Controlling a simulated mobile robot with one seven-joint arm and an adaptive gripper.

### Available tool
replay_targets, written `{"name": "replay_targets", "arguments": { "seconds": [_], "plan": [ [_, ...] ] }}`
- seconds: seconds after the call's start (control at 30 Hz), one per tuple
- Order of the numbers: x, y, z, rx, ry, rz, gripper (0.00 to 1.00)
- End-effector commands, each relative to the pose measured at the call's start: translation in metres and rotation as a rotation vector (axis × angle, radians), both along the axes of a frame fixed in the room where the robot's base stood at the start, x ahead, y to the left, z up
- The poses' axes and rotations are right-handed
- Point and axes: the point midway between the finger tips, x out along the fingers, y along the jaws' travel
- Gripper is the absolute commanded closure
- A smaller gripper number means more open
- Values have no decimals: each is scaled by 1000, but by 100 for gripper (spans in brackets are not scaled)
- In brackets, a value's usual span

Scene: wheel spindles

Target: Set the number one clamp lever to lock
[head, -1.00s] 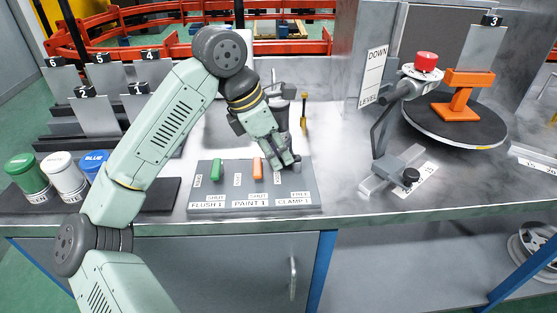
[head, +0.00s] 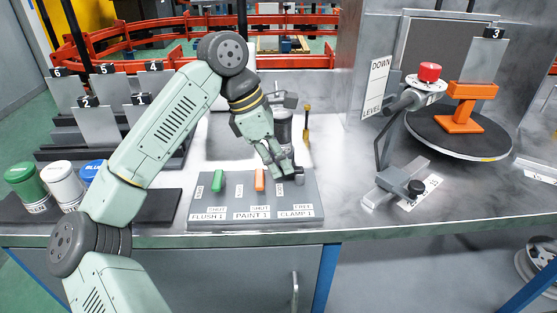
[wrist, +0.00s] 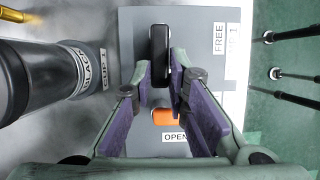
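The number one clamp lever (head: 299,175) is dark and stands at the right end of the grey lever panel (head: 310,188), above the CLAMP 1 and FREE labels. In the wrist view the lever (wrist: 160,52) is a black bar near the top middle. My gripper (head: 290,172) reaches down to it from the upper left. In the wrist view its two fingertips (wrist: 160,76) lie close against both sides of the lever's lower end, with no clear gap. The fingers hide part of the panel around the lever, and no LOCK label is readable.
An orange PAINT 1 lever (head: 260,180) stands just left of the clamp lever, with a green FLUSH 1 lever (head: 218,181) beyond. A black canister (wrist: 40,75) stands close behind the panel. A slide fixture with a dark knob (head: 416,187) is to the right.

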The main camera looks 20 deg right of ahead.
Motion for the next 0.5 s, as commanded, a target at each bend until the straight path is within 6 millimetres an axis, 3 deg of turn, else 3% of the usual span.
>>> {"name": "replay_targets", "arguments": {
  "seconds": [0.3, 0.5],
  "plan": [
    [0, 0, 0, -1, -2, 1, 65],
    [0, 0, 0, 0, -1, 0, 65]
  ]
}}
